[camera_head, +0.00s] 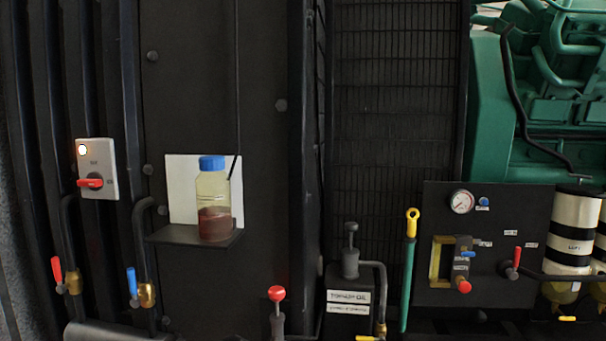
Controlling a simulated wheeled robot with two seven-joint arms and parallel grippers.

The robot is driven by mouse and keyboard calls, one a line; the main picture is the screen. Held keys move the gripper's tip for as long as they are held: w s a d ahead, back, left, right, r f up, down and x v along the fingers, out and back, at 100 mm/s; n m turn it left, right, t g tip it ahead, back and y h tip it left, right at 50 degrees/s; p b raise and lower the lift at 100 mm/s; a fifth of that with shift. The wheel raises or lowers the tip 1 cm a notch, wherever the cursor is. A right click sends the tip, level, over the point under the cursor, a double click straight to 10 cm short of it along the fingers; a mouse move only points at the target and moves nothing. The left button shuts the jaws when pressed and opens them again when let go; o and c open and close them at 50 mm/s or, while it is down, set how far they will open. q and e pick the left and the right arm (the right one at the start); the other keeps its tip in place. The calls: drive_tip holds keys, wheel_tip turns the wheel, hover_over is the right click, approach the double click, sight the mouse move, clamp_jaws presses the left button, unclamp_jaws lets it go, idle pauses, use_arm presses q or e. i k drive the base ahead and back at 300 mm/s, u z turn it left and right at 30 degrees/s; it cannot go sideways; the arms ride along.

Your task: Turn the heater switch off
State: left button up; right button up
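A grey switch box (97,168) is mounted on the dark ribbed wall at the left. A red rotary handle (90,183) sits on its lower half and points roughly sideways. A small round lamp (82,150) at its upper left looks bright and lit. The lettering on the box is too small to read, so I cannot tell for sure that this is the heater switch. Neither of my grippers shows in the head view.
A blue-capped bottle (214,200) with dark red liquid stands on a small shelf (165,234) right of the box. Red (57,270) and blue (132,283) valve levers are below. A black gauge panel (489,245) and green engine (565,85) are at the right.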

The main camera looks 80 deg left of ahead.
sight(93, 181)
drive_tip(key=u, duration=4.1)
drive_tip(key=i, duration=0.1)
